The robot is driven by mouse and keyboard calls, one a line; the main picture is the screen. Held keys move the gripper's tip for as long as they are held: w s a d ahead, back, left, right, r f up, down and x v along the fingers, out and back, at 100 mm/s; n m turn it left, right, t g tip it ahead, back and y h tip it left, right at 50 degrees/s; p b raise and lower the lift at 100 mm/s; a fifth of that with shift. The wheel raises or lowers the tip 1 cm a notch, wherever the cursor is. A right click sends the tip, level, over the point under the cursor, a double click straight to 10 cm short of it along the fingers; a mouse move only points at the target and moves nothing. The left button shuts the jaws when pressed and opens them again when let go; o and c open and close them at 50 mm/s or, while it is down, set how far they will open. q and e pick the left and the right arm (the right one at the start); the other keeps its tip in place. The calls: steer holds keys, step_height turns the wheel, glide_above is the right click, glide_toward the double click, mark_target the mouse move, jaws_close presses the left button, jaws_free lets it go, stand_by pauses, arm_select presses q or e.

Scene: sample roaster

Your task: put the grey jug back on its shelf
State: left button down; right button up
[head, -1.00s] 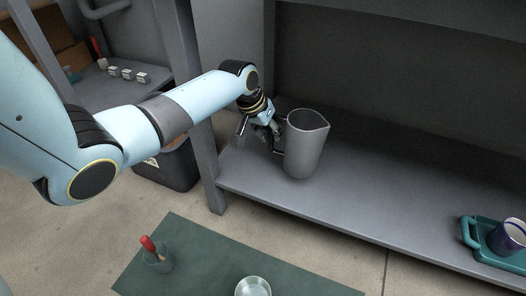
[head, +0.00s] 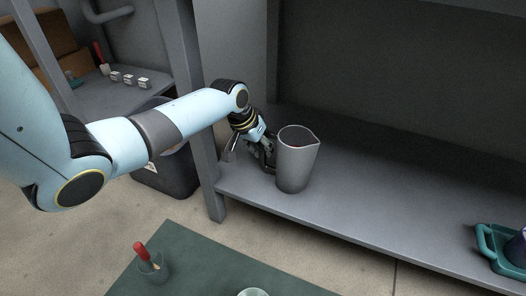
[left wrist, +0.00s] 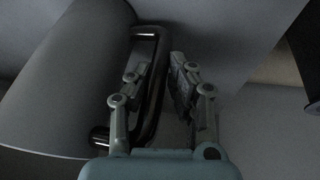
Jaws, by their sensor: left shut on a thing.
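The grey jug (head: 297,168) is upright at the left end of the long grey shelf (head: 390,205), near its front edge. A small reddish spot shows inside its mouth. I cannot tell whether its base touches the shelf or is just above it. My left gripper (head: 266,157) is at the jug's left side, shut on its dark handle. In the left wrist view, the handle (left wrist: 157,85) runs between the two fingers of the gripper (left wrist: 160,70), and the jug's body (left wrist: 65,75) fills the left. My right gripper is not in view.
A shelf post (head: 205,150) stands close left of the jug, beside a dark bin (head: 165,180). A teal tray (head: 487,240) with a cup lies at the far right; the shelf between is clear. A cup with a red-handled tool (head: 152,268) stands on the green surface (head: 195,260) in front.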

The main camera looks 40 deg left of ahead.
arm_select(q)
steer(key=shift+w+r, duration=0.1)
steer(key=shift+r, duration=0.05)
steer(key=c, duration=1.2)
jaws_free()
steer(key=shift+f, duration=0.2)
steer(key=shift+r, duration=0.1)
